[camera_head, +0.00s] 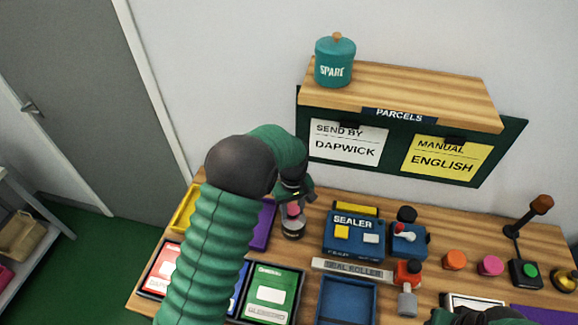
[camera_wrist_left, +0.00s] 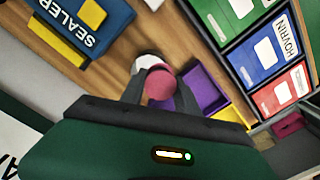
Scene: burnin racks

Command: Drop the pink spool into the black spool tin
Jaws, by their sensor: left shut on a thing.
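My left gripper (camera_head: 292,197) reaches down over the left part of the wooden bench. It is shut on the pink spool (camera_head: 293,209), which also shows between the two dark fingers in the left wrist view (camera_wrist_left: 160,84). A small dark tin with a pale band (camera_head: 293,229) stands directly below the spool. In the left wrist view a pale round part (camera_wrist_left: 147,62) shows just beyond the spool. I cannot tell whether the spool is above the tin's rim or partly inside it. A dark green and black part of my right arm shows at the bottom edge; its fingers are not clear.
A blue sealer box (camera_head: 353,236) stands right of the tin. Coloured trays (camera_head: 270,292) lie in front, and a purple tray (camera_head: 263,226) is close on the left. An orange piece (camera_head: 454,260) and another pink piece (camera_head: 490,265) sit further right. A parcels shelf (camera_head: 400,92) hangs behind.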

